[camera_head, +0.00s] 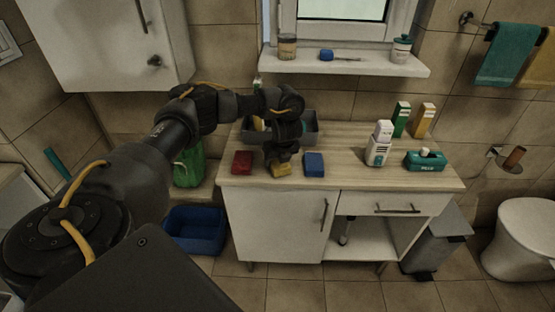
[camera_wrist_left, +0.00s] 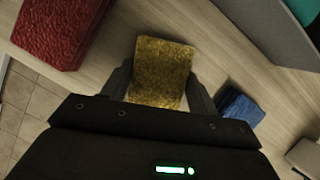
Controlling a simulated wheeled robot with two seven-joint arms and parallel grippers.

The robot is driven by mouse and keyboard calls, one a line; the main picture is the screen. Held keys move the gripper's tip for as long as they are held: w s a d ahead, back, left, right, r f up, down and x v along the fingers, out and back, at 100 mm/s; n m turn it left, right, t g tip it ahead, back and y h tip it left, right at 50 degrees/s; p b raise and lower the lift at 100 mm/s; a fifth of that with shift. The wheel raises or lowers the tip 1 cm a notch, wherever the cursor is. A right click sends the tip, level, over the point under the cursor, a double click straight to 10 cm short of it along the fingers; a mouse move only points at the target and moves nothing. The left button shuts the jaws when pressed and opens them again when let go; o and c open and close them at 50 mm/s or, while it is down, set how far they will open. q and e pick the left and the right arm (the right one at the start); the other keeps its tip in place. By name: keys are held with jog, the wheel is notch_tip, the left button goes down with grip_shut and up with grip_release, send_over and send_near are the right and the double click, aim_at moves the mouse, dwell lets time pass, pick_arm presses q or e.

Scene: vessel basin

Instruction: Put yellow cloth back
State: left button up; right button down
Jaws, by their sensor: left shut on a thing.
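The yellow cloth (camera_head: 281,170) is a small folded block on the wooden counter, between a red block and a blue one. My left gripper (camera_head: 281,158) reaches down over it from above. In the left wrist view the yellow cloth (camera_wrist_left: 161,70) sits between the two fingers of my left gripper (camera_wrist_left: 160,88), which are shut on its sides. Whether it touches the counter or is slightly raised I cannot tell. My right gripper is not in view.
A red block (camera_head: 242,162) and a blue block (camera_head: 314,164) lie close on either side. A grey bin (camera_head: 310,126) stands behind. A second yellow cloth (camera_head: 541,62) hangs by a teal towel (camera_head: 507,55).

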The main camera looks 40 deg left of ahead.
pick_arm(q)
jog(key=o, duration=0.9)
jog(key=shift+f, duration=0.1)
jog(key=shift+o, duration=0.2)
jog(key=p+v, duration=0.3)
jog(key=v, duration=0.9)
jog(key=shift+p, duration=0.4)
